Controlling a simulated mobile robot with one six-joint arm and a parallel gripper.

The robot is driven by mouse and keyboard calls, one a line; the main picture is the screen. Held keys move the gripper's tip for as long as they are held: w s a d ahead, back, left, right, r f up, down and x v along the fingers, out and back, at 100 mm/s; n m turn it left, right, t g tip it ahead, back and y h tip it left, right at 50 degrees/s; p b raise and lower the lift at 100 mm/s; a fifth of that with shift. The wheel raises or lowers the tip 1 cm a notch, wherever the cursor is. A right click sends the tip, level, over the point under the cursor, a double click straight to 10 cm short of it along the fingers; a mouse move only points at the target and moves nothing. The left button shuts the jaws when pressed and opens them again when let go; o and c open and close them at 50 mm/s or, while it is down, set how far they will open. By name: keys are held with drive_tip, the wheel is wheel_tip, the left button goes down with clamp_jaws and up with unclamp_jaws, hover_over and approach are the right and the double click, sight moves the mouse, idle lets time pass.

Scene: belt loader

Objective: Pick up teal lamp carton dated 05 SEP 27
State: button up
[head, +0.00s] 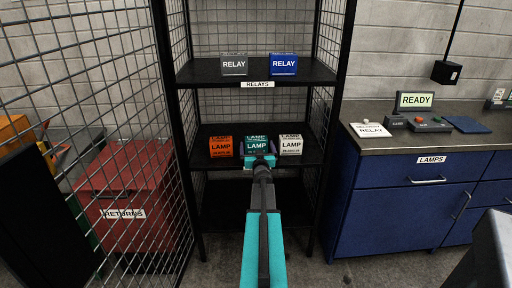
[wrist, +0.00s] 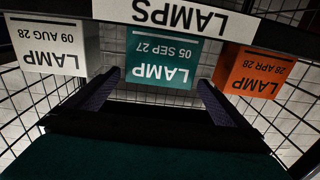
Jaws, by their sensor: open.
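The teal lamp carton (head: 256,143) stands on the lower shelf of the black rack, between an orange lamp carton (head: 221,146) and a white lamp carton (head: 291,145). In the wrist view the picture is upside down, and the teal carton (wrist: 160,60) reads LAMP, 05 SEP 27. My gripper (head: 259,160) is in front of the teal carton, its top partly covering the carton's lower face. In the wrist view my gripper (wrist: 155,92) is open, with one dark finger to each side of the teal carton. I see no grip on it.
The white carton (wrist: 47,45) reads 09 AUG 28 and the orange one (wrist: 254,73) 28 APR 28. A LAMPS label (wrist: 180,17) runs along the shelf edge. Relay cartons (head: 234,65) stand on the shelf above. Mesh panels flank the rack; a blue counter (head: 400,205) stands right.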

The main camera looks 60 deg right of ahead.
sight(256, 138)
drive_tip(key=shift+w+d, duration=0.1)
drive_tip(key=shift+d, duration=0.15)
drive_tip(key=shift+p+x, duration=0.3)
drive_tip(key=shift+x, duration=2.25)
drive_tip(key=shift+r, duration=0.1)
drive_tip(key=c, duration=1)
drive_tip(key=shift+r, duration=0.1)
drive_tip(key=shift+r+p, duration=0.35)
drive_tip(key=shift+r, duration=1.15)
drive_tip(key=shift+a+r, duration=0.25)
drive_tip(key=s+a+b, duration=0.1)
drive_tip(key=s+a, duration=0.1)
drive_tip(key=a, duration=0.2)
drive_tip(key=s+a+r+b, duration=0.1)
drive_tip(key=a, duration=0.4)
drive_tip(key=s+a+b, duration=0.1)
drive_tip(key=s+a, duration=0.1)
drive_tip(key=a, duration=0.3)
drive_tip(key=shift+s+a+r, duration=0.15)
drive_tip(key=shift+s+a, duration=0.1)
drive_tip(key=shift+s, duration=0.1)
